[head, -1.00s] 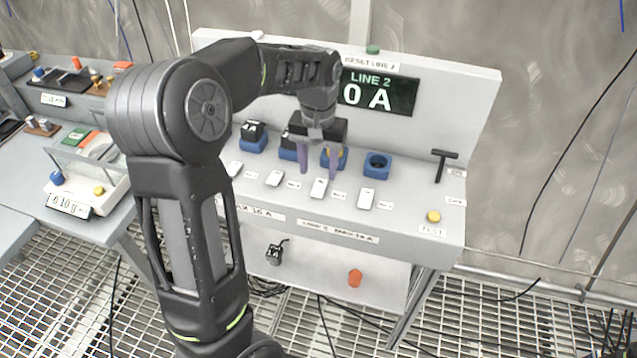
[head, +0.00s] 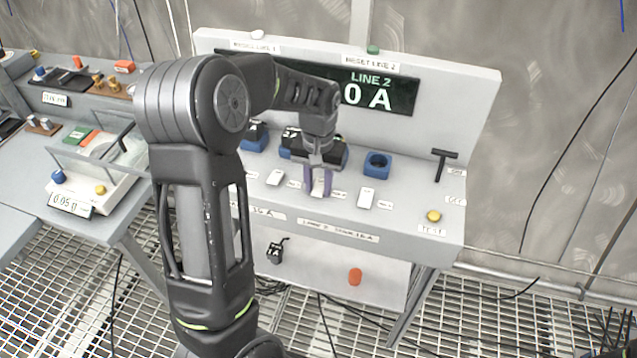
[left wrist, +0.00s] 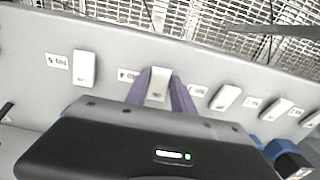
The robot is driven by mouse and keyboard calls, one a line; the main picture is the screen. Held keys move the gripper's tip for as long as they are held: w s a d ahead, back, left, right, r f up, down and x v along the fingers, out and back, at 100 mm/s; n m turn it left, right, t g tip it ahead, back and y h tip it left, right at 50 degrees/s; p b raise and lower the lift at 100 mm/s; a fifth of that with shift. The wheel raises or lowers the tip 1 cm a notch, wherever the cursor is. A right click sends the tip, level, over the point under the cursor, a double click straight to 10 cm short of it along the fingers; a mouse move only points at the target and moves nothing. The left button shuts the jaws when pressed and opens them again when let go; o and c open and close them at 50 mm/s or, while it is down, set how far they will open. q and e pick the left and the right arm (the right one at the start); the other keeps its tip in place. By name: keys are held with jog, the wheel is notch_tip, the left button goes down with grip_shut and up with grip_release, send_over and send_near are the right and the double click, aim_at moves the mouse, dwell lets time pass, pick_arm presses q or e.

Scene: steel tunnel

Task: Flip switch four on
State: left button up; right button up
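Several white rocker switches stand in a row on the grey console, with small number labels beside them. The switch between my left fingers, with a label that looks like 4, shows in the left wrist view as switch four (left wrist: 158,84). Switch five (left wrist: 84,68) is beside it, and also shows in the head view (head: 366,197). My left gripper (head: 318,190) points down, with its purple fingers on both sides of switch four; they look closed against its sides. The gripper body partly hides the switch in the head view. My right gripper is not in view.
The display (head: 385,92) reads LINE 2, 0 A. An empty blue socket (head: 377,164), a black T-handle (head: 441,163) and a yellow button (head: 433,216) are to the right. Black-topped blue plugs stand behind the switches. A side bench with a scale (head: 95,190) is at left.

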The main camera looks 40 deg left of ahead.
pick_arm(q)
grip_shut()
jog(key=g+p, duration=0.1)
jog(key=p, duration=0.1)
jog(key=g+h+p, duration=0.1)
jog(key=p, duration=0.1)
jog(key=shift+w+a+r+g+p, duration=0.15)
jog(key=shift+w+r+g+p, duration=0.15)
jog(key=shift+w+g, duration=0.1)
jog(key=shift+w+f+g+p, duration=0.2)
jog(key=shift+g+p, duration=0.3)
jog(key=shift+g, duration=0.3)
jog(key=shift+o, duration=2.4)
grip_release()
